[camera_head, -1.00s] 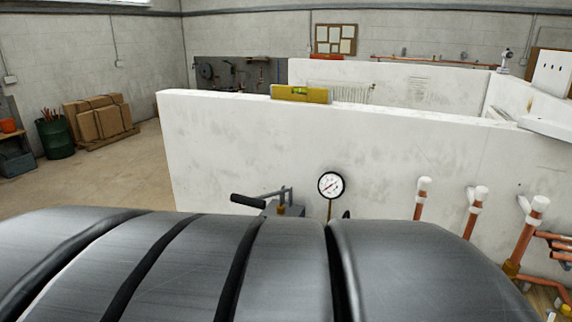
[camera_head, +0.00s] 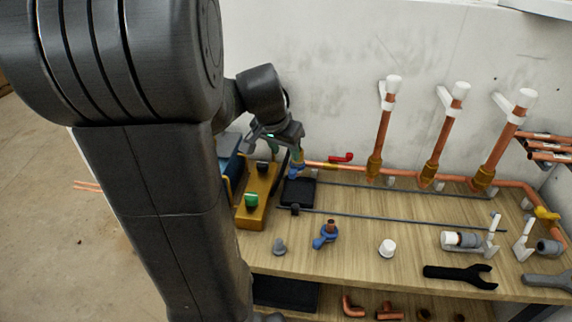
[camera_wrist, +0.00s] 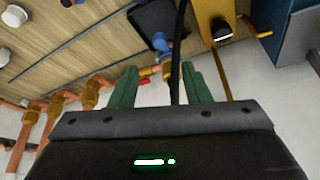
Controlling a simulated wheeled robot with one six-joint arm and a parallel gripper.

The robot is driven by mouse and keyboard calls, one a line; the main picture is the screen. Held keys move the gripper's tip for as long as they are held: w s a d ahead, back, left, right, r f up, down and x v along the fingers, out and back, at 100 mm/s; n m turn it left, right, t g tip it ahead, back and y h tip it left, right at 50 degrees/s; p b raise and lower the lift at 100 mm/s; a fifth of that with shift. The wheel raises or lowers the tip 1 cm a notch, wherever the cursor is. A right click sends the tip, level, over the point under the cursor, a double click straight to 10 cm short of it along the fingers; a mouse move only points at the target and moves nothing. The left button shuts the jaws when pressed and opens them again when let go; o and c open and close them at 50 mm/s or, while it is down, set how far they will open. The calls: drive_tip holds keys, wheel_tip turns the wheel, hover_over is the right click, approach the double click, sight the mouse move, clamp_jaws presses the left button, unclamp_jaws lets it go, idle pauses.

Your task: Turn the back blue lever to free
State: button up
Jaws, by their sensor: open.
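My gripper (camera_head: 285,152) is over the back of the workbench, its green fingers apart and empty. Both fingers also show in the wrist view (camera_wrist: 158,69). A blue fitting, seemingly the back blue lever (camera_head: 297,170), sits at the left end of the copper pipe, close to the right finger in the head view. In the wrist view the blue lever (camera_wrist: 161,42) lies just beyond the fingertips, roughly between them. Touching cannot be told, and the arm and fingers hide part of it. Another blue-handled valve (camera_head: 325,236) lies nearer the bench front.
A red lever (camera_head: 342,157) is on the pipe to the right. A yellow box (camera_head: 252,215) with green and black knobs and a black pad (camera_head: 299,191) stand close by. Upright copper pipes (camera_head: 382,130) rise at the back wall. A black wrench (camera_head: 460,275) lies in front.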

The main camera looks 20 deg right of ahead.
sight(292, 171)
drive_tip(key=x, duration=0.9)
drive_tip(key=shift+w+f, duration=0.1)
drive_tip(key=shift+f, duration=0.15)
clamp_jaws()
